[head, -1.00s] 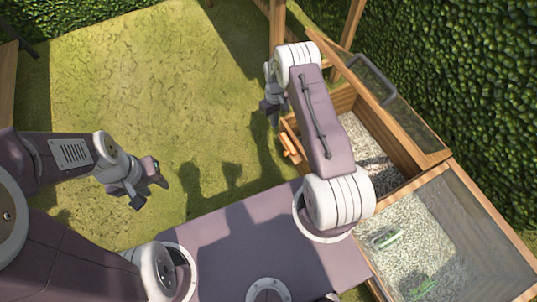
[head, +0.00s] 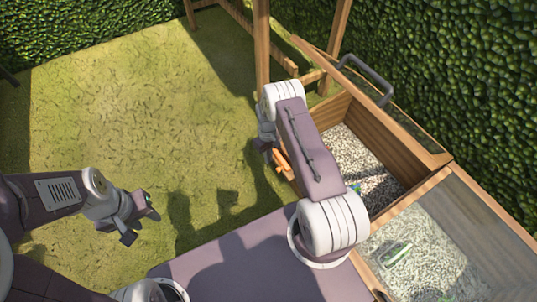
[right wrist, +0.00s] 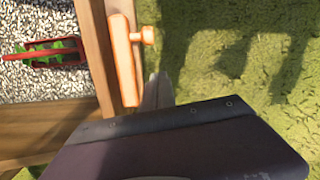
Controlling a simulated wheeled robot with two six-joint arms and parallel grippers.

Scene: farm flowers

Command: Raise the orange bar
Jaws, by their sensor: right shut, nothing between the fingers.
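The orange bar (head: 283,163) is on the outer left side of the wooden planter box, partly hidden by my right arm in the head view. In the right wrist view the bar (right wrist: 124,62) runs along the box's wooden edge, with a round orange knob (right wrist: 148,35) sticking out to the right. My right gripper (head: 263,145) is shut and empty, close to the bar; its grey tip (right wrist: 158,92) shows just right of the bar's lower end. I cannot tell whether they touch. My left gripper (head: 142,221) is open and empty over the grass.
The planter box (head: 375,130) holds pale gravel and has a raised glazed lid with a dark handle (head: 366,78). A red and green item (right wrist: 55,54) lies on the gravel. A wooden post (head: 262,45) stands behind. Open grass lies left.

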